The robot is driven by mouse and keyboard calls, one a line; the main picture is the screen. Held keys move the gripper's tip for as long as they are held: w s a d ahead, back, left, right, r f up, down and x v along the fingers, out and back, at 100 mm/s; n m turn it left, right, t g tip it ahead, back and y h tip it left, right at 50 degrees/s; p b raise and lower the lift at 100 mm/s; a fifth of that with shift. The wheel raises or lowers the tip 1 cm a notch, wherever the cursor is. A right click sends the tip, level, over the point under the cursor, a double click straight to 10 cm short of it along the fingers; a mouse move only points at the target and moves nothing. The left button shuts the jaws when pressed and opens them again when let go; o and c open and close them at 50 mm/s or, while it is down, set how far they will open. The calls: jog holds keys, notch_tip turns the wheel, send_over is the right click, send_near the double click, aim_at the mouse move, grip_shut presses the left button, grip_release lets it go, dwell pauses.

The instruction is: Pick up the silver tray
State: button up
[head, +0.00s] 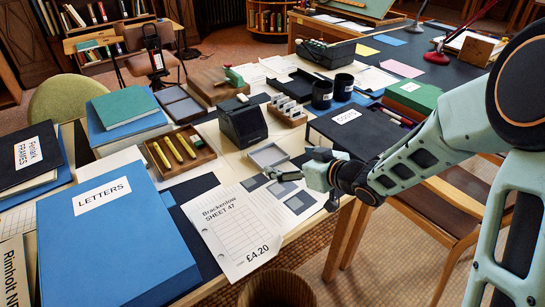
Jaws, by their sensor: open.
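The silver tray (268,155) is a small, shallow, square grey tray. It lies on the pale papers near the front edge of the desk, just left of my gripper. My gripper (293,164) comes in from the right with its fingers pointing left toward the tray. It is open, with nothing seen between its fingers. The lower finger is close to the tray's near right side. I cannot tell whether it touches the tray or is above it.
A black box-like device (243,122) stands just behind the tray. A wooden tray with yellow sticks (180,150) is to the left. A black binder (355,130) and two dark cups (322,94) are behind my gripper. A paper sheet (232,228) lies in front.

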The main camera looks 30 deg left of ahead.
aim_at(264, 153)
jog(key=x, duration=0.3)
jog(key=shift+w+f, duration=0.1)
jog(key=b+x, duration=0.1)
jog(key=x, duration=0.1)
jog(key=b+x, duration=0.1)
jog(key=x, duration=0.1)
jog(key=shift+a, duration=0.7)
jog(key=c, duration=1.1)
